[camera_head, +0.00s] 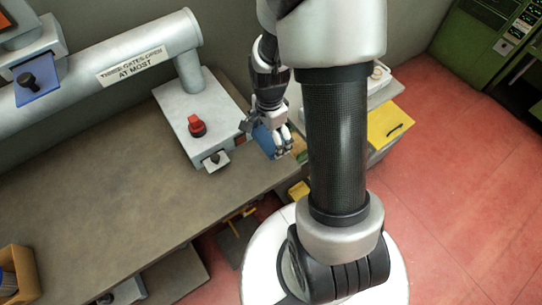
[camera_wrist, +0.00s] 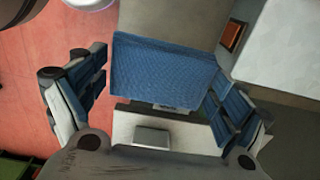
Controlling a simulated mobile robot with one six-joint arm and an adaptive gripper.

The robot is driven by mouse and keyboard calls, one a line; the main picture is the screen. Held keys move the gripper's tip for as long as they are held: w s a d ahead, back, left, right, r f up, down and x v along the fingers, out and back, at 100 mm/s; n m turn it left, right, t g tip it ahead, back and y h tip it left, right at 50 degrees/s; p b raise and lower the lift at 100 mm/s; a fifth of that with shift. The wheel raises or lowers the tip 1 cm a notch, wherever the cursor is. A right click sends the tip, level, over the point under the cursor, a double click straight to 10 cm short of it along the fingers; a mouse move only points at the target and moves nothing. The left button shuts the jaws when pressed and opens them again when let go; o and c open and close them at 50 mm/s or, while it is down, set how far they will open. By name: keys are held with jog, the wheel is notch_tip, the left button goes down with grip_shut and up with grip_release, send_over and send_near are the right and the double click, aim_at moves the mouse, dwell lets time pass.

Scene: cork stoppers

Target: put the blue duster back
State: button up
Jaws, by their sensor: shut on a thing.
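The blue duster (camera_wrist: 162,68) is a textured blue piece between the two fingers of my gripper (camera_wrist: 160,82) in the wrist view. My gripper is shut on it, with one finger at each side. In the head view the duster (camera_head: 263,141) shows as a blue patch beside my gripper (camera_head: 281,142), over the right end of the brown bench (camera_head: 130,195). My gripper hides part of it there. I cannot tell whether the duster touches the bench.
A grey pipe (camera_head: 100,75) with a sign stands along the bench's back. Its grey base (camera_head: 190,105) carries a red knob (camera_head: 197,126) just left of my gripper. A yellow panel (camera_head: 388,125) is to the right. A wooden box (camera_head: 18,270) stands front left; the bench's middle is clear.

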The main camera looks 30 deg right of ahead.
notch_tip(320, 180, down, 11)
jog(key=b, duration=0.2)
jog(key=shift+d+r+b, duration=0.1)
jog(key=shift+r+b, duration=0.1)
jog(key=shift+b, duration=0.15)
jog(key=shift+f, duration=0.2)
jog(key=o, duration=0.8)
jog(key=shift+o, duration=0.2)
jog(key=shift+r, duration=0.1)
